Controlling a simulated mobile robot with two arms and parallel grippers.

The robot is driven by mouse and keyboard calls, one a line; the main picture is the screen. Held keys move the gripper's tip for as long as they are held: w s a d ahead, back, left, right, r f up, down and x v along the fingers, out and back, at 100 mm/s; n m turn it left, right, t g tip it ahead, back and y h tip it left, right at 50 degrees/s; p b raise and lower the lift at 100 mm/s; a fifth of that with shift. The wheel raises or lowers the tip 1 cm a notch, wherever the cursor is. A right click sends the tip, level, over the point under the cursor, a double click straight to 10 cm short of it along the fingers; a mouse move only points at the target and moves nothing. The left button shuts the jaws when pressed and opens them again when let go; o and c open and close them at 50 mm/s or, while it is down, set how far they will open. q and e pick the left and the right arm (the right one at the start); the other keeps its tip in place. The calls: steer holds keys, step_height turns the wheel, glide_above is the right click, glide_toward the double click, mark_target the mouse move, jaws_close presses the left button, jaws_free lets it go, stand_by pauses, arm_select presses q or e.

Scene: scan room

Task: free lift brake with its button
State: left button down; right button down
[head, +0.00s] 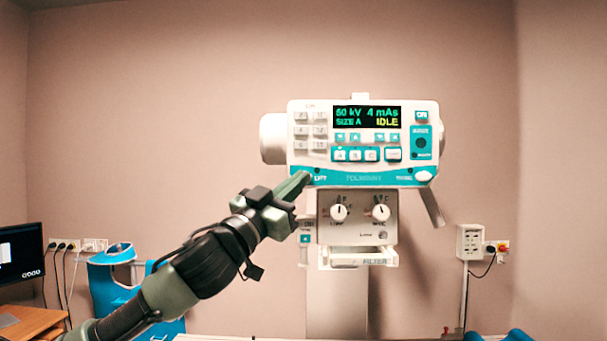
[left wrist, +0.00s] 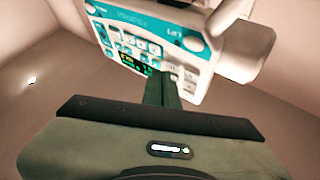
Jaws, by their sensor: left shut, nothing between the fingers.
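The white X-ray tube head (head: 355,145) hangs in the middle of the head view, with a teal strip along its lower front. The word LIFT stands at the strip's left end; the lift button there is hidden behind my fingertips. My left gripper (head: 304,177) is shut and empty, its tips at that corner; I cannot tell whether they touch. In the left wrist view the panel (left wrist: 140,40) appears upside down, with the lift label and a round spot (left wrist: 193,43) beside it. The shut fingers (left wrist: 158,80) overlap the panel's picture. My right gripper is not in view.
The display (head: 367,117) reads IDLE. A white button (head: 424,176) sits at the strip's right end. Below hangs a box with two knobs (head: 360,213) and a filter tray (head: 358,258). A monitor (head: 21,255) and desk are at left; a wall box (head: 470,241) is at right.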

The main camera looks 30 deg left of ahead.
arm_select(q)
steer(key=w+a, duration=0.1)
steer(key=w+p, duration=0.1)
steer(key=w, duration=0.1)
steer(key=w+a, duration=0.1)
steer(key=shift+w+a, duration=0.2)
steer(key=shift+a, duration=0.1)
stand_by(1.0)
stand_by(0.9)
steer(key=shift+w+a+p, duration=0.2)
steer(key=shift+w+p, duration=0.15)
steer(key=shift+w+a, duration=0.25)
steer(key=shift+w, duration=0.05)
stand_by(0.7)
steer(key=shift+s+d, duration=0.45)
steer(key=shift+s, duration=0.25)
